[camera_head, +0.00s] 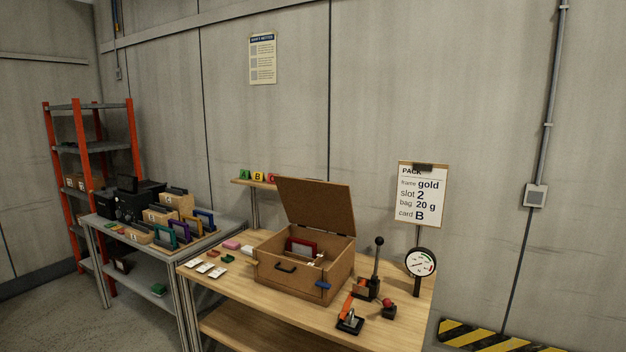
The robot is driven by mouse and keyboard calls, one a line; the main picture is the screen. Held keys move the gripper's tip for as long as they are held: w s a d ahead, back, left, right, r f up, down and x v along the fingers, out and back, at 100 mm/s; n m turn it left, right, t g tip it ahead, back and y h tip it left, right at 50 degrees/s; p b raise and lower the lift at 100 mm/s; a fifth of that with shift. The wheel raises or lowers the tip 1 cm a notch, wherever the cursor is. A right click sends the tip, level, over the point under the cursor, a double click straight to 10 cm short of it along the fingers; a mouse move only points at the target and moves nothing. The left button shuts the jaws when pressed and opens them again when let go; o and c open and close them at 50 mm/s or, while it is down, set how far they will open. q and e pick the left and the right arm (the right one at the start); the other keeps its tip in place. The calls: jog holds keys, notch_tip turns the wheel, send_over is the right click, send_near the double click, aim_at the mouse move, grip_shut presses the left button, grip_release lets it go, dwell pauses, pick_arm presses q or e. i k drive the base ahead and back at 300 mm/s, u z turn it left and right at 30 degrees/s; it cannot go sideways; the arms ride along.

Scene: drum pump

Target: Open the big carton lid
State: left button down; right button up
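The big carton (325,290) is a brown box standing on the wooden table, with a black handle on its front. Its lid (314,205) stands up, hinged at the back edge and leaning slightly backward, so the box is open at the top. A red-framed item (301,247) and some small pale pieces show inside; the bottom of the box is hidden. Neither of my grippers is in the view.
Right of the carton on the table (245,305) stand a black lever device (376,270), a round dial gauge (421,262) and an orange-handled tool (349,312). Small cards (206,267) lie at the left. A sign (422,194) stands behind. A grey side table (205,250) holds coloured frames.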

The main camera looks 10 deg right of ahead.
aim_at(322, 205)
jog(key=z, duration=0.6)
jog(key=i, duration=0.55)
jog(key=z, duration=0.8)
jog(key=i, duration=0.8)
jog(key=u, duration=0.2)
